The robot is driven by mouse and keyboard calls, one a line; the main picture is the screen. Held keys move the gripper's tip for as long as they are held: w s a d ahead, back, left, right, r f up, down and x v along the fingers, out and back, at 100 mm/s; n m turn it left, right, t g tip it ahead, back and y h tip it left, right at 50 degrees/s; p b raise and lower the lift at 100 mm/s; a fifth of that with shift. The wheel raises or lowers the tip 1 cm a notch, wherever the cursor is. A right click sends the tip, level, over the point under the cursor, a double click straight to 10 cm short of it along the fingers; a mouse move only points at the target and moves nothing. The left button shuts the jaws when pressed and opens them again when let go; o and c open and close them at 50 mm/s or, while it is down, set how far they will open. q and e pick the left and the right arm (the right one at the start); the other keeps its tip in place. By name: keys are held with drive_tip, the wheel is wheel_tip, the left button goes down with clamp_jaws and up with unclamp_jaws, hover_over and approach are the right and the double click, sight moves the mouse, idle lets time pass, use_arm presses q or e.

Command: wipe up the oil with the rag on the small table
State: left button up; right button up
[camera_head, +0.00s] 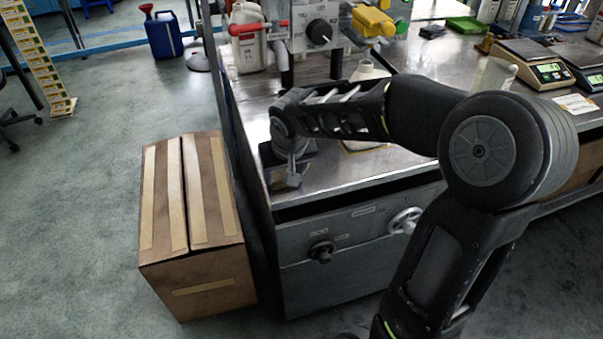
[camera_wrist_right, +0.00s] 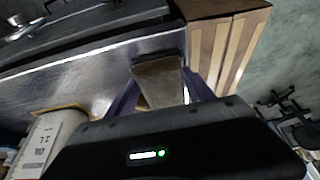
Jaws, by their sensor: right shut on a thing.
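My right gripper (camera_head: 290,178) is low over the front left corner of the metal bench (camera_head: 345,178), reached by my arm from the right. In the right wrist view, the two purple-grey fingers (camera_wrist_right: 160,92) stand on either side of a folded grey-brown rag (camera_wrist_right: 158,80) and are shut on it. The rag hangs over or touches the shiny bench top (camera_wrist_right: 70,75); I cannot tell which. In the head view my gripper mostly hides the rag. No oil can be made out clearly. My left gripper is not in view.
A closed cardboard box (camera_head: 190,225) stands on the floor left of the bench. A filling machine (camera_head: 318,30), a white jug (camera_head: 248,45) and a pale funnel (camera_head: 368,70) are behind my arm. Scales (camera_head: 535,68) stand at the right. Knobs project from the bench front.

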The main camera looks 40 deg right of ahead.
sight(310, 166)
drive_tip(key=shift+w+a, duration=0.1)
drive_tip(key=shift+a, duration=0.35)
drive_tip(key=d+p, duration=0.1)
drive_tip(key=d, duration=0.4)
drive_tip(key=d+p, duration=0.1)
drive_tip(key=d, duration=0.2)
drive_tip(key=shift+s+r+p, duration=0.1)
drive_tip(key=shift+s+p, duration=0.25)
drive_tip(key=shift+s, duration=0.05)
drive_tip(key=shift+d, duration=0.4)
drive_tip(key=w+a+b, duration=0.1)
drive_tip(key=a, duration=0.1)
drive_tip(key=a+b, duration=0.1)
drive_tip(key=a, duration=0.2)
drive_tip(key=w+a+b, duration=0.1)
drive_tip(key=a, duration=0.2)
drive_tip(key=shift+w, duration=0.35)
